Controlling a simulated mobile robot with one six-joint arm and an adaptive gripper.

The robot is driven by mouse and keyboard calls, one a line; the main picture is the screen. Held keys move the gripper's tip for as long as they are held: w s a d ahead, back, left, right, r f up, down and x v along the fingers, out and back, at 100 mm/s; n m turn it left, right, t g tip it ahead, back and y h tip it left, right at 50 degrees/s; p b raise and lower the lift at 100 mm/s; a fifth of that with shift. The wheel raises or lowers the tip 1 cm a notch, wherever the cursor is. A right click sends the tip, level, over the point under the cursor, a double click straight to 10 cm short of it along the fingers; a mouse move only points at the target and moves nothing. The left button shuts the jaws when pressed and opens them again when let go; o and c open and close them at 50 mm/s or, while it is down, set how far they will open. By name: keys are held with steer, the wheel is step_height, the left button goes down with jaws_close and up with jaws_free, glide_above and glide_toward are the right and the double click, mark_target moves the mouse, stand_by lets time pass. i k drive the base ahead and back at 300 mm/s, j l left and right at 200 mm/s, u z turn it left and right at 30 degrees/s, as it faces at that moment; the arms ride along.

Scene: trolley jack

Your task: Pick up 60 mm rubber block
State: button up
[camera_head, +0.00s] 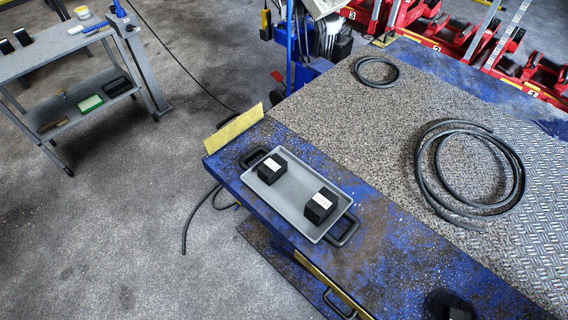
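Two black rubber blocks with white labels sit apart in a grey tray (297,205) with black handles, on the blue edge of a lift platform. One block (271,169) is towards the tray's upper left end. The other block (320,206) is towards its lower right end and looks slightly larger. The labels are too small to read, so I cannot tell which is 60 mm. A dark object (452,306) at the bottom right is partly cut off, and I cannot tell what it is. My gripper is not in view.
Coiled black hoses (424,180) lie on the platform's textured top. A yellow plate (234,128) stands at the platform's left corner. Red jacks (480,40) stand behind. The floor at lower left is mostly clear.

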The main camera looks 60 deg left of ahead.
mark_target(273, 168)
steer(key=u, duration=2.3)
steer(key=i+j, duration=0.6)
steer(key=i, duration=0.15)
steer(key=i+j+z, duration=0.15)
steer(key=i+j, duration=0.45)
steer(key=i, duration=0.15)
